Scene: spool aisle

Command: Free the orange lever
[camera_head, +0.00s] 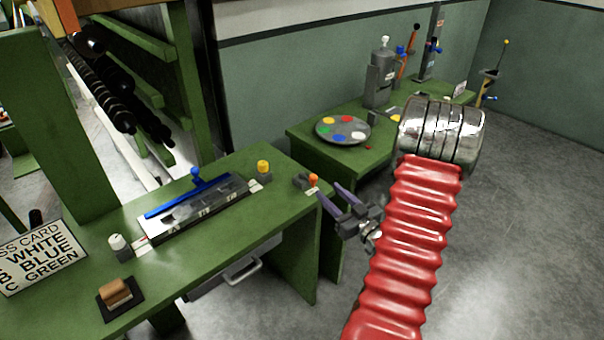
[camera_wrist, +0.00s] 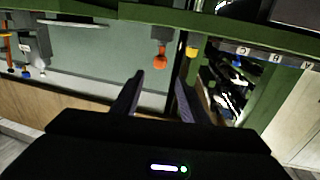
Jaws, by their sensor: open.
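A small orange knob (camera_head: 313,180), which may be the orange lever's end, stands beside a dark grey piece (camera_head: 300,181) at the near bench's right corner. An orange knob (camera_wrist: 160,61) also shows in the wrist view, ahead of and between my fingers. My gripper (camera_head: 330,190) is open and empty, with its fingers close to that corner in the head view. In the wrist view my gripper (camera_wrist: 160,78) shows two dark, spread fingers apart from the knob. Whether anything blocks the lever cannot be told.
The near green bench (camera_head: 255,222) bears a tray with a blue T-handled tool (camera_head: 190,190), a yellow knob (camera_head: 263,167) and a white knob (camera_head: 117,241). The back bench holds a disc of coloured spots (camera_head: 335,138) and a red-orange lever (camera_head: 405,52). Grey floor (camera_head: 530,200) is clear at right.

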